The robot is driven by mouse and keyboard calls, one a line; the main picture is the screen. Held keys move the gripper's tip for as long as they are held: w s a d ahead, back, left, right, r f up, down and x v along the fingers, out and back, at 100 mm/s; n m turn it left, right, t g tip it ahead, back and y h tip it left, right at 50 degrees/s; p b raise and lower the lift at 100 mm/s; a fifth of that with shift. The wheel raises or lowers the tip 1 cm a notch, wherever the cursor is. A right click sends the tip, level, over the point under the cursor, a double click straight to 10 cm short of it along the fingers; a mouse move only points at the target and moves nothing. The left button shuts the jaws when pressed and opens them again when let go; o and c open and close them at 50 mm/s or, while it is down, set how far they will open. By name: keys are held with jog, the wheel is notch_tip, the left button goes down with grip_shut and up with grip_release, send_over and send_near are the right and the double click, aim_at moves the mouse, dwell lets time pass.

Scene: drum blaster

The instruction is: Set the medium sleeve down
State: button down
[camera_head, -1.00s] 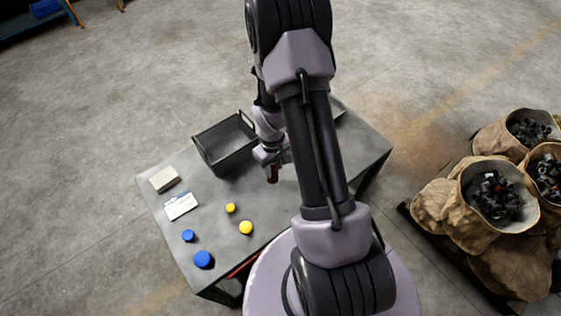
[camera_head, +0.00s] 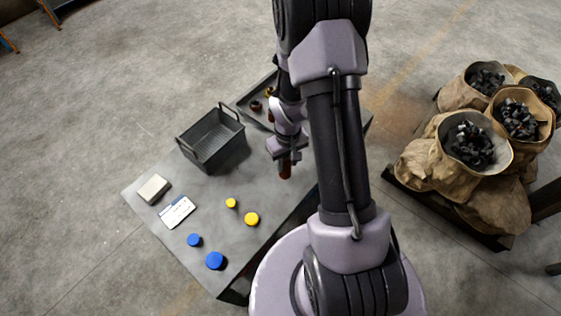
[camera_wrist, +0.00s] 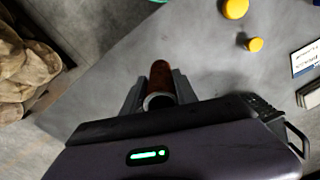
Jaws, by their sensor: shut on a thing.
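My gripper (camera_head: 285,160) is shut on a reddish-brown sleeve (camera_head: 285,171), which hangs below the jaws over the right part of the grey table (camera_head: 150,202). In the wrist view the sleeve (camera_wrist: 160,78) is a hollow tube with a pale ring at its near end, held between the two fingers (camera_wrist: 158,92). I cannot tell whether its lower end touches the table. A dark tray (camera_head: 246,104) with small brown and yellow pieces lies behind my arm, partly hidden by it.
Sacks of black parts (camera_head: 470,145) stand at the right. Bare tabletop surrounds the sleeve.

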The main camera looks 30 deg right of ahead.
jog(key=shift+w+f+b, duration=0.45)
jog(key=shift+w+f, duration=0.3)
jog(key=shift+f, duration=0.2)
jog(key=shift+w+f+b, duration=0.45)
jog(key=shift+w+f, duration=0.25)
jog(key=shift+f, duration=0.25)
jog(key=shift+f, duration=0.2)
jog(key=c, duration=0.9)
grip_release()
jog(key=shift+c, duration=0.2)
jog(key=shift+r, duration=0.1)
